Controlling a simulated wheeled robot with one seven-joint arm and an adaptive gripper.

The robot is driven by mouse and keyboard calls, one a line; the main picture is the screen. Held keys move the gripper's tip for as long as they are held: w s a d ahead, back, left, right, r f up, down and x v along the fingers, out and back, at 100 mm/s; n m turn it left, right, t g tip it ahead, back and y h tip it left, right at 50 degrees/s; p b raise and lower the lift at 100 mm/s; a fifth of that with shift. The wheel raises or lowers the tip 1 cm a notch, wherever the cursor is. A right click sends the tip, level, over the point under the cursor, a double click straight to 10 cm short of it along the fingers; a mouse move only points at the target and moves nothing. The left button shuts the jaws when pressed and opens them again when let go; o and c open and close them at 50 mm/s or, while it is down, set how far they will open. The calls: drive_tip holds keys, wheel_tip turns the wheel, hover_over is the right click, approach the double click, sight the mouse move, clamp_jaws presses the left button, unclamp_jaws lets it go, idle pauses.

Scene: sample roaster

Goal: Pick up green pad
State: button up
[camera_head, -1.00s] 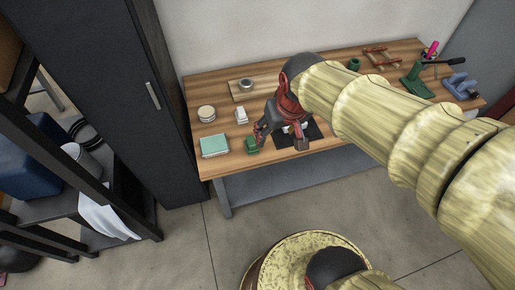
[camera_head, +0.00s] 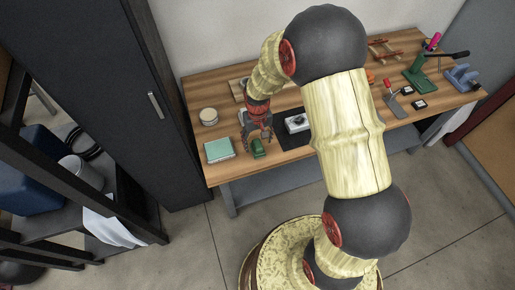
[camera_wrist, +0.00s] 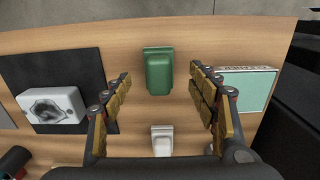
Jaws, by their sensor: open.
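The green pad (camera_head: 258,149), a small dark green block with a narrower end, lies on the wooden table near its front edge. In the wrist view the green pad (camera_wrist: 158,72) lies between and beyond my fingertips, with a gap on both sides. My gripper (camera_head: 258,131) is open and empty, pointing down just behind the pad in the head view. In the wrist view my gripper (camera_wrist: 160,84) has its padded fingers spread wide. A flat pale green item with white edges (camera_head: 219,151) lies to the left of the pad.
A white block (camera_wrist: 58,106) rests on a black mat (camera_wrist: 92,66). A small white item (camera_wrist: 162,139) lies on the table (camera_wrist: 125,50), in line with the pad. A dark cabinet (camera_head: 100,80) stands left of the table. Tools stand at the far right.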

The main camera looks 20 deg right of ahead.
sight(258, 144)
drive_tip(key=f, duration=0.1)
drive_tip(key=f+b, duration=0.1)
drive_tip(key=f, duration=0.1)
drive_tip(key=f+b, duration=0.1)
drive_tip(key=f, duration=0.1)
drive_tip(key=shift+w+d+f, duration=0.1)
drive_tip(key=shift+w+f, duration=0.1)
drive_tip(key=shift+w, duration=0.1)
drive_tip(key=c, duration=0.3)
drive_tip(key=shift+r, duration=0.1)
drive_tip(key=c, duration=1)
